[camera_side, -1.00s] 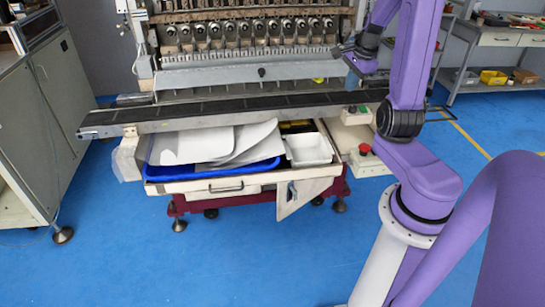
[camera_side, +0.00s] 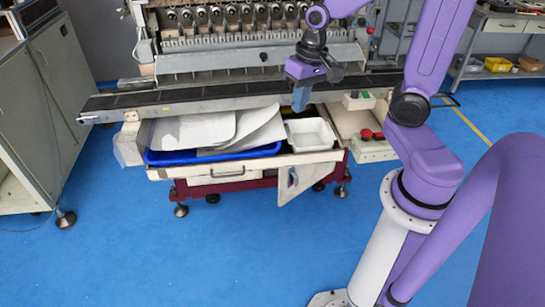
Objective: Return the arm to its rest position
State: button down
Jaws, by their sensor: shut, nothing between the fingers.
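My gripper (camera_side: 300,98) hangs from my purple arm in the side view, fingers pointing down. It is shut and empty, above the right part of the winder's dark front rail (camera_side: 215,94). The white tray (camera_side: 310,134) in the open drawer lies below it, with a gap between them. The coil winder (camera_side: 230,38) stands behind, with a row of spindles along its front.
The open drawer also holds a blue tray (camera_side: 165,158) with white sheets (camera_side: 192,130). A control box with a red button (camera_side: 366,134) is at its right. A grey cabinet (camera_side: 40,110) stands at left. Blue floor is clear in front.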

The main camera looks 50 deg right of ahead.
jog(key=s+a+n, duration=0.4)
jog(key=s+n, duration=0.3)
jog(key=s, duration=0.1)
jog(key=s+a+n+g, duration=0.1)
jog(key=s+a+n, duration=0.3)
jog(key=s+n, duration=0.4)
jog(key=shift+a+r+n+h, duration=0.3)
jog(key=shift+a+r, duration=0.05)
jog(key=shift+r, duration=0.05)
